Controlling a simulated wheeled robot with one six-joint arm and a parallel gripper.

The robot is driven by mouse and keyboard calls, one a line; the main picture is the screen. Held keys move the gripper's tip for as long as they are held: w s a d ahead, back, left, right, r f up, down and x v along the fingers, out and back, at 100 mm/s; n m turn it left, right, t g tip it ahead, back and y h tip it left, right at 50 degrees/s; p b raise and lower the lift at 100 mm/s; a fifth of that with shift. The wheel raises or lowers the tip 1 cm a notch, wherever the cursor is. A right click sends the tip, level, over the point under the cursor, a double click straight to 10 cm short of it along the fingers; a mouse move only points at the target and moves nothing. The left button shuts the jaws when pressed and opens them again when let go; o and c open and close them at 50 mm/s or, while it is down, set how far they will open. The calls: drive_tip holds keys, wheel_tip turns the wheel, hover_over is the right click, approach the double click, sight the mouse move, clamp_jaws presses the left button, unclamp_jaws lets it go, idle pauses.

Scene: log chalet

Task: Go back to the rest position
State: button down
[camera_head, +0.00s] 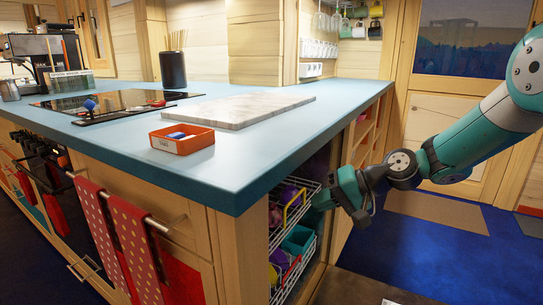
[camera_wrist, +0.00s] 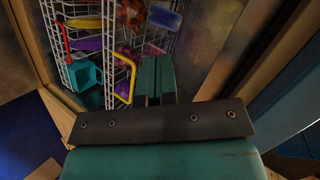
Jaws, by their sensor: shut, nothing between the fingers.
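My gripper (camera_head: 327,200) is at the end of my teal arm, in the right half of the head view. It points at the open end of the counter, close to a white wire rack (camera_head: 293,212). In the wrist view my gripper's teal fingers (camera_wrist: 155,80) are together with nothing between them, and the wire rack (camera_wrist: 67,20) is just beyond them. The gripper appears to be at the rack's front edge; I cannot tell whether it touches it.
The wire rack holds a teal container (camera_wrist: 84,74) and several coloured items. The blue countertop (camera_head: 235,170) carries an orange tray (camera_head: 182,146), a marble board (camera_head: 235,108) and a cooktop (camera_head: 110,104). Wooden panels flank the rack. Blue floor (camera_head: 440,250) lies open at right.

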drive_tip(key=s+a+r+n+g+h, duration=0.1)
drive_tip(key=s+r+n+h, duration=0.15)
drive_tip(key=s, duration=0.45)
drive_tip(key=s+a+r+n+g+h, duration=0.1)
drive_tip(key=s+r+n, duration=0.15)
drive_tip(key=s, duration=0.55)
drive_tip(key=s+d+n+g+h, duration=0.2)
drive_tip(key=s+d+h, duration=0.15)
drive_tip(key=s, duration=1.15)
wheel_tip(320, 180, up, 28)
drive_tip(key=p, duration=2.8)
drive_tip(key=shift+s+d+r, duration=0.15)
drive_tip(key=shift+s+d, duration=0.25)
